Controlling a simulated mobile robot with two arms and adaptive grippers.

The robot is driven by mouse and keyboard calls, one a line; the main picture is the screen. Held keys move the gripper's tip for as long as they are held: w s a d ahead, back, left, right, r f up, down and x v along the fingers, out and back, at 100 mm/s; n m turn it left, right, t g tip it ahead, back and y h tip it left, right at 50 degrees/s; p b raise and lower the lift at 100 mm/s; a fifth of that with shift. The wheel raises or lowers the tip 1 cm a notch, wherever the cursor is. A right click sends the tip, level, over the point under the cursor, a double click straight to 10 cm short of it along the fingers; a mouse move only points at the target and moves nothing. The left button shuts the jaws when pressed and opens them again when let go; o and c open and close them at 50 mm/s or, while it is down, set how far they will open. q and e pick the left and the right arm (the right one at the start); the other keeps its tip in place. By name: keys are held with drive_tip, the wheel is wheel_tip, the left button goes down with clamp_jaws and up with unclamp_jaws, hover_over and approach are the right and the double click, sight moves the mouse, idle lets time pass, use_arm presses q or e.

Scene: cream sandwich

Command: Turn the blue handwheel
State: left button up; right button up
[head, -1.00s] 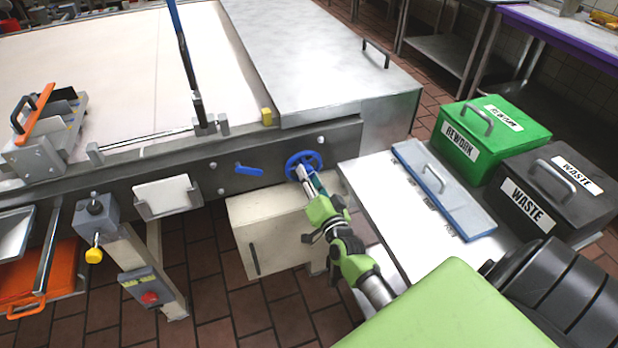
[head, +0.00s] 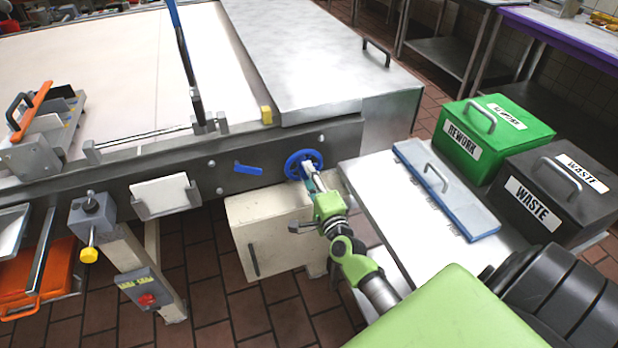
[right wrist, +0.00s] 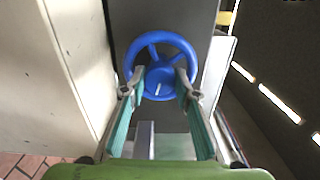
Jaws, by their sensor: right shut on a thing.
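The blue handwheel (head: 304,164) is mounted on the grey side rail of the conveyor, near its right end. In the right wrist view the handwheel (right wrist: 160,42) faces me, with its rim, spokes and hub showing. My right gripper (head: 309,176) is at the wheel's lower part. In the right wrist view my right gripper (right wrist: 160,84) has one finger on each side of the hub, shut on the wheel; the exact contact is hard to see. My left gripper is not in view.
A blue lever (head: 248,169) sits on the rail left of the wheel. A beige box (head: 268,232) is below. To the right are a steel table (head: 385,205) with a blue-edged lidded tray (head: 446,190), a green REWORK bin (head: 495,135) and a black WASTE bin (head: 560,190).

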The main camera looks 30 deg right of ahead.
drive_tip(key=shift+f+m, duration=0.1)
drive_tip(key=shift+m, duration=0.5)
drive_tip(key=o, duration=1.1)
drive_tip(key=v, duration=1.2)
